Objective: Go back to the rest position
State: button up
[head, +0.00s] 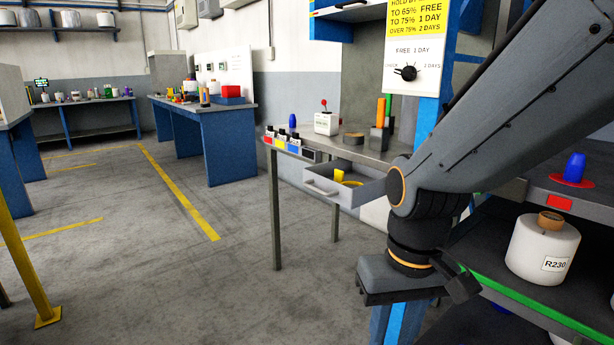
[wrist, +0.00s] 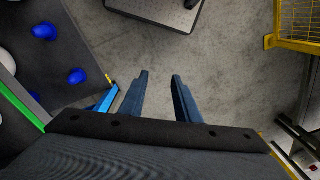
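My arm reaches in from the upper right of the head view and ends at my gripper (head: 405,300), low in front of the shelf rack. In the wrist view the two dark blue fingers of my gripper (wrist: 160,76) stand apart, with bare floor visible between them. Nothing is held. The finger tips are mostly hidden in the head view.
A white bobbin marked R230 (head: 543,250) stands on the rack at right, below a blue cone (head: 573,168) on a red disc. A drawer (head: 318,190) stands open under the steel bench. A yellow cage (wrist: 302,25) is at upper right. The floor at left is open.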

jog(key=d+r+m+p, duration=0.1)
jog(key=d+r+p, duration=0.4)
jog(key=p, duration=0.5)
jog(key=shift+s+d+r+m+h, duration=0.2)
jog(key=shift+d+m+h, duration=0.15)
jog(key=shift+d, duration=0.35)
dwell(0.5)
